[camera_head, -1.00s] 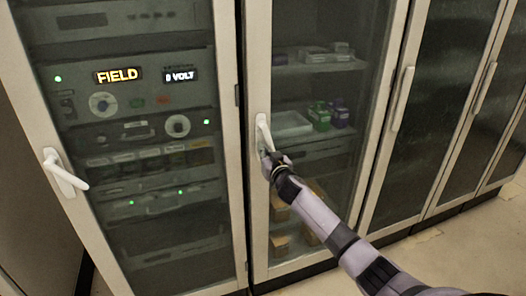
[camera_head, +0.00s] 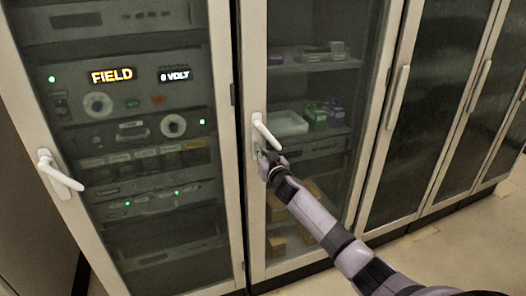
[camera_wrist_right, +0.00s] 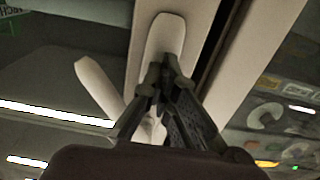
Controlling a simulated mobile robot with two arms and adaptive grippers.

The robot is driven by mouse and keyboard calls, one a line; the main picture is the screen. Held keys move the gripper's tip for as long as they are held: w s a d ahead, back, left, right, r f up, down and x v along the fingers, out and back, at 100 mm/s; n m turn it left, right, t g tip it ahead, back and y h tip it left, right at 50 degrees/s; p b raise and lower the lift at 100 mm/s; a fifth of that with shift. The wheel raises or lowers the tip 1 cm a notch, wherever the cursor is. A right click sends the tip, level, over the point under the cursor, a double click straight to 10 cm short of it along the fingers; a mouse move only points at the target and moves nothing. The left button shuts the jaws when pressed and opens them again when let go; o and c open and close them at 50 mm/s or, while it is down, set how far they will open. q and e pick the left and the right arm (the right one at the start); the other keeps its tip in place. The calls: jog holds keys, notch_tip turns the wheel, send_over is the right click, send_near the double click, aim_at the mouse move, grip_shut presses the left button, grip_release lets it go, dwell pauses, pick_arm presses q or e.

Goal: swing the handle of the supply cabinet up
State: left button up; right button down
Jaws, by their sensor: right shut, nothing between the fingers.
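The supply cabinet (camera_head: 256,215) is the middle one, with a pale frame and a glass door. Its white handle (camera_head: 267,133) slants down to the right from its pivot on the door's left frame. My right gripper (camera_head: 264,157) is just below the handle, close to the door frame, shut and empty. In the right wrist view the handle's lever (camera_wrist_right: 97,85) angles away to the left of the fingers, beside its pale mounting plate (camera_wrist_right: 165,35). The shut fingertips (camera_wrist_right: 165,75) lie over the plate; whether they touch the lever is unclear. My left gripper is out of view.
Left is an equipment cabinet with lit displays (camera_head: 111,76) and its own white handle (camera_head: 60,175). More glass-door cabinets with long handles (camera_head: 398,97) stand to the right. Clear floor (camera_head: 440,250) shows at the lower right.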

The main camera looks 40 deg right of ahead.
jog(key=p+v, duration=0.3)
jog(key=v, duration=0.6)
jog(key=shift+a+f, duration=0.2)
jog(key=shift+a, duration=0.15)
jog(key=shift+w, duration=0.1)
dwell(0.4)
